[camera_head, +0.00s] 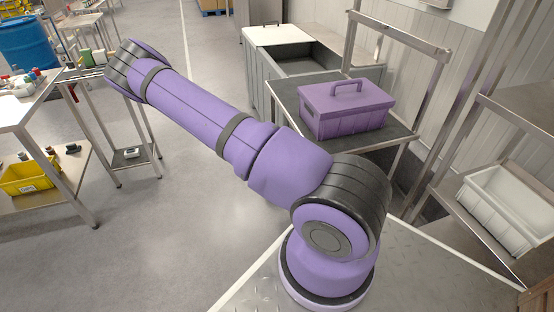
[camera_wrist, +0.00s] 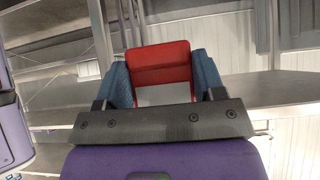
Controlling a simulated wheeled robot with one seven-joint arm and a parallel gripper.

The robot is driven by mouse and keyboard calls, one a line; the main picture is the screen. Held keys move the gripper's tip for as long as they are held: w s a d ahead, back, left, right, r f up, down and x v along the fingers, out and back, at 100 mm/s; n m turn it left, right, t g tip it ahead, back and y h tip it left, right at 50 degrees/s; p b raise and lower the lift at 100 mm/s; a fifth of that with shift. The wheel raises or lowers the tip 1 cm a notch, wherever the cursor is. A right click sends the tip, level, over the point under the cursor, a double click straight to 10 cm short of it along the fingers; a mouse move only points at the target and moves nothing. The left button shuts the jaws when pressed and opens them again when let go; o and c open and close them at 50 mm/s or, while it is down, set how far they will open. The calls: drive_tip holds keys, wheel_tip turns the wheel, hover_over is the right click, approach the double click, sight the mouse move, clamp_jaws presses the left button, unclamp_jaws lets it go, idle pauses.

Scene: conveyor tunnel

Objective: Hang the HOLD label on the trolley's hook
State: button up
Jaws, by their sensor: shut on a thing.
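In the wrist view, my gripper (camera_wrist: 163,78) has its two blue fingers shut on a red piece (camera_wrist: 158,62), one finger at each side. A paler grey-white area shows under the red between the fingers. No lettering is readable on it, so I cannot confirm that it is the HOLD label. In the head view, my arm reaches to the upper left and its gripper end is out of sight. A steel-framed stand with a dark top (camera_head: 285,92) is right of centre; I cannot tell whether it is the trolley. No hook can be made out.
A purple toolbox (camera_head: 345,112) sits on the dark top. A grey bin (camera_head: 310,60) stands behind it. A white crate (camera_head: 505,208) is on a right shelf. Left are a workbench (camera_head: 22,98), yellow bin (camera_head: 28,177) and blue drum (camera_head: 28,45). The floor between is open.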

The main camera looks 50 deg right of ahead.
drive_tip(key=shift+s+d, duration=0.55)
drive_tip(key=shift+d, duration=0.35)
drive_tip(key=shift+s+d, duration=0.55)
drive_tip(key=shift+d, duration=0.35)
drive_tip(key=shift+f, duration=0.85)
drive_tip(key=o, duration=1.4)
drive_tip(key=shift+c, duration=0.2)
drive_tip(key=v, duration=1)
drive_tip(key=shift+w+a+r, duration=0.2)
drive_tip(key=shift+w+a, duration=0.05)
drive_tip(key=shift+a, duration=0.05)
